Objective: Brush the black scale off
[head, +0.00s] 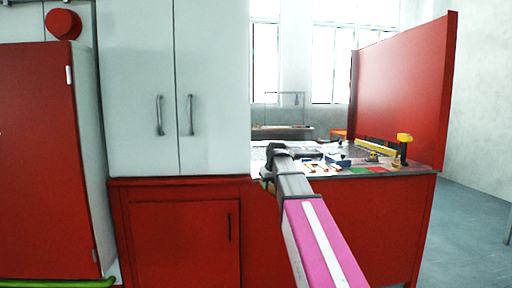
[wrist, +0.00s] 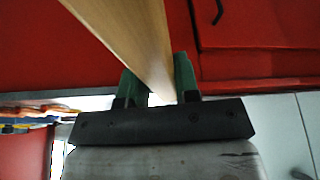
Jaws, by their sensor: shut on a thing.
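My gripper (wrist: 160,82) is in the wrist view, its green fingers shut on a long, pale wooden piece (wrist: 135,28). The wood runs from between the fingers to the top edge, where it leaves the frame; its far end is out of view. In the head view my arm reaches forward to the left part of the worktop, and its dark end (head: 275,160) hides what lies behind it; the wooden piece cannot be made out there. I cannot make out any black scale or a mesh belt in either view.
The worktop (head: 355,171) on a red base carries several small tools, a yellow bar (head: 375,147) and an upright yellow-and-black tool (head: 404,148). A red panel (head: 405,90) stands behind on the right. A tall pale cabinet (head: 172,85) borders the left.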

